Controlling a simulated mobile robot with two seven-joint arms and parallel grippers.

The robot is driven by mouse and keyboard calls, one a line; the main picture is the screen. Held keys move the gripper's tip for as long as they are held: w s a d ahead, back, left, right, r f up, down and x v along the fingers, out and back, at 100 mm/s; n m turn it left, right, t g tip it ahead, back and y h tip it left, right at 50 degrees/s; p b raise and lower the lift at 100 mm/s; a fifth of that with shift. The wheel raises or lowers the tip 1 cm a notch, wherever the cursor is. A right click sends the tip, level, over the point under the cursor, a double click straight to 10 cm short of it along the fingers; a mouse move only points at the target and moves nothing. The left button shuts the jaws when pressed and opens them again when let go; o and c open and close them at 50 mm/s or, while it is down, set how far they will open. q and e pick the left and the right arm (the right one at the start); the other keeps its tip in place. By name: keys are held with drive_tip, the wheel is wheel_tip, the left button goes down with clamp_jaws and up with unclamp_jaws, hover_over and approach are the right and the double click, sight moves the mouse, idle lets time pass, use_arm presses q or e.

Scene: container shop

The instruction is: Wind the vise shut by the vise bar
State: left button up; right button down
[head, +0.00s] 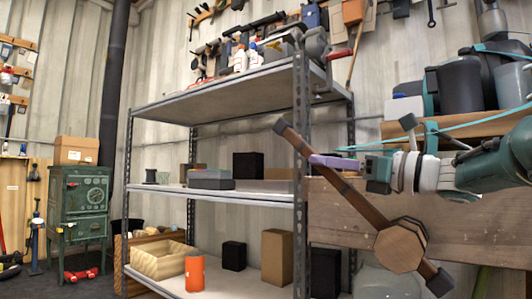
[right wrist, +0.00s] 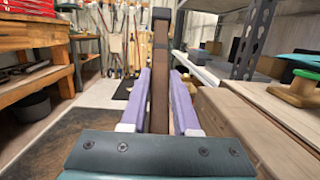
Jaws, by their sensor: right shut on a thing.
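The vise bar (head: 350,194) is a long brown bar with dark end caps, set aslant from upper left to lower right. It passes through a brown hexagonal hub (head: 400,248) in front of a wide wooden face (head: 470,215) of the vise. My right gripper (head: 318,160) comes in from the right and its purple fingers are shut on the upper-left part of the bar. In the right wrist view the bar (right wrist: 160,75) stands upright between the two purple fingers (right wrist: 160,105). The vise's jaw gap is not clearly visible. My left gripper is not in view.
A metal shelf (head: 240,192) with boxes stands just left of the bar, its post (head: 301,230) close behind the bar. A green cabinet (head: 78,205) stands far left. In the right wrist view a wooden bench (right wrist: 35,35) is at left, with open floor beyond.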

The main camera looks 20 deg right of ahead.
drive_tip(key=shift+s+a+r+n+y, duration=0.2)
drive_tip(key=shift+a+r+y, duration=0.1)
drive_tip(key=shift+a, duration=0.15)
drive_tip(key=shift+s+a+r+n+y, duration=0.1)
drive_tip(key=shift+a+r+n+y, duration=0.15)
drive_tip(key=shift+a, duration=0.2)
drive_tip(key=c, duration=1)
unclamp_jaws()
drive_tip(key=shift+s+a+f, duration=0.1)
drive_tip(key=shift+o, duration=0.8)
drive_tip(key=shift+s+a+f, duration=0.2)
drive_tip(key=shift+a, duration=0.05)
drive_tip(key=shift+o, duration=0.8)
drive_tip(key=shift+a, duration=0.1)
